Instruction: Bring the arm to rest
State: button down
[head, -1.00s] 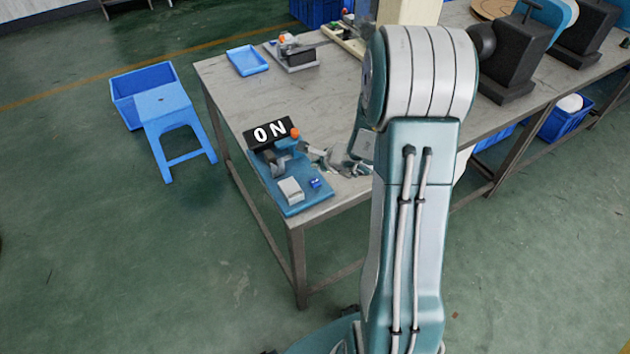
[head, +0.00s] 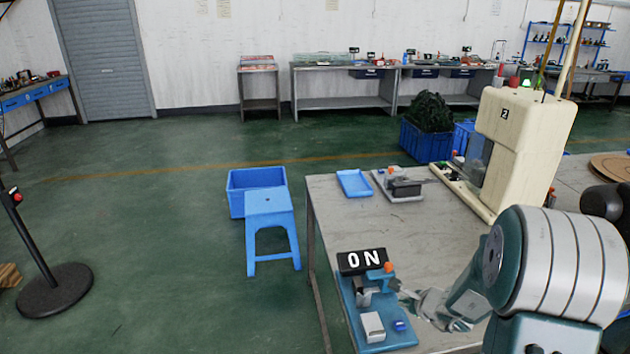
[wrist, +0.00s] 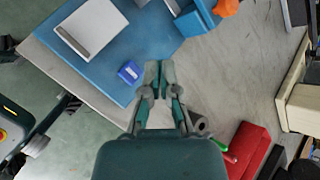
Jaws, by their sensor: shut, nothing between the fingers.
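My gripper (wrist: 159,80) is shut and empty in the wrist view, its fingertips together above the worktable beside the blue base plate (wrist: 140,30). In the head view my gripper (head: 405,294) points left towards the small station with the "ON" sign (head: 361,261). My arm is bent, with its large joint at the lower right. A white block (head: 372,327) and a small blue block (head: 400,326) sit on the base plate. The small blue block also shows just left of the fingertips in the wrist view (wrist: 130,72).
The grey worktable (head: 450,220) carries a blue tray (head: 354,183), a grey fixture (head: 400,185) and a cream machine (head: 525,140). A blue stool (head: 271,212) and a blue crate (head: 240,195) stand left of it. A red object (wrist: 250,145) lies right of my gripper.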

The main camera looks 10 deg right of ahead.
jog(key=s+a+r+n+g+y, duration=0.1)
jog(key=s+a+r+n+y, duration=0.1)
jog(key=s+a+r+n, duration=0.35)
jog(key=s+a+r+n+g+y, duration=0.1)
jog(key=s+a+r+n, duration=0.2)
jog(key=a+r+n, duration=0.5)
jog(key=s+r+n+h, duration=0.2)
jog(key=s+r+n, duration=0.2)
jog(key=s, duration=0.4)
jog(key=s+r+n+g+h, duration=0.1)
jog(key=s+r+n+h, duration=0.2)
jog(key=s+n, duration=0.3)
jog(key=s+r, duration=0.1)
jog(key=s, duration=0.1)
jog(key=shift+s+a, duration=0.3)
jog(key=shift+a, duration=0.05)
